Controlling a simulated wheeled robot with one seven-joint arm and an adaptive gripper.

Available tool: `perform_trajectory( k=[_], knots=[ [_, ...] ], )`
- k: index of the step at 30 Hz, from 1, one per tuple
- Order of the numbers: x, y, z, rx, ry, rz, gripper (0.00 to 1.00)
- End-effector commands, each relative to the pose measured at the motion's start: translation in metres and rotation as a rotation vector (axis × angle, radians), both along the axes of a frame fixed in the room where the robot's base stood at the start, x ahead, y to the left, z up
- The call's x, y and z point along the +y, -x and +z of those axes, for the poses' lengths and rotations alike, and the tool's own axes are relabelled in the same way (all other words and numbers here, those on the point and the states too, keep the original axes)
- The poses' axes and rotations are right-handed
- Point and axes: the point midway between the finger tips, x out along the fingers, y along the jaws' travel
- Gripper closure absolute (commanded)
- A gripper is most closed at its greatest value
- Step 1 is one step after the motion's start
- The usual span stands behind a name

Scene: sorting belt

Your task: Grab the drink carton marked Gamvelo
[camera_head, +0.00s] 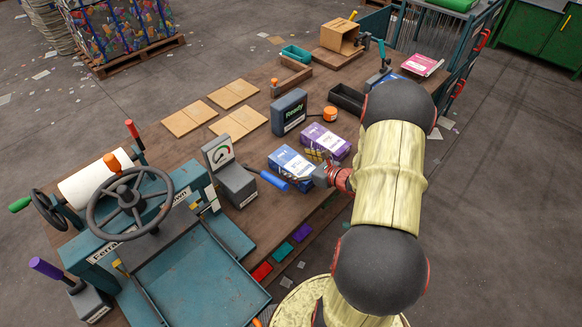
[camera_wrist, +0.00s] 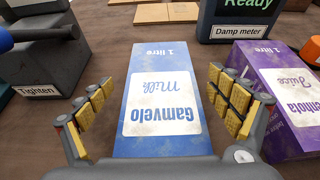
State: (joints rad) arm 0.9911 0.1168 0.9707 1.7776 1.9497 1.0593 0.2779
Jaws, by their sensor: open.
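The blue drink carton marked "Gamvelo Milk" (camera_wrist: 161,87) lies flat on the brown table, label up, in the wrist view. My gripper (camera_wrist: 158,95) is open, with one yellow-padded finger on each side of the carton. Small gaps show between the fingers and the carton, and I cannot tell their height over the table. In the head view the blue carton (camera_head: 291,166) lies just left of my gripper (camera_head: 322,174), which is partly hidden by my arm.
A purple juice carton (camera_wrist: 285,90) lies close to the right finger; it is also in the head view (camera_head: 325,142). The "Tighten" device (camera_wrist: 45,65) stands left. The Damp meter (camera_wrist: 240,18) stands beyond the cartons.

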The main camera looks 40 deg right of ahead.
Motion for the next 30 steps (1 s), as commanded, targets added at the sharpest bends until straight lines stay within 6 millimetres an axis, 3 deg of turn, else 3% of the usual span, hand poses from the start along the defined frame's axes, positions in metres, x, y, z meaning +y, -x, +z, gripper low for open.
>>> perform_trajectory(
  k=[6, 14, 30],
  knots=[
    [0.002, -0.028, -0.017, 0.0, -0.001, 0.002, 0.09],
    [0.002, -0.032, -0.017, 0.0, -0.001, 0.0, 0.09],
    [0.002, -0.031, -0.017, 0.0, 0.0, 0.0, 0.39]
  ],
)
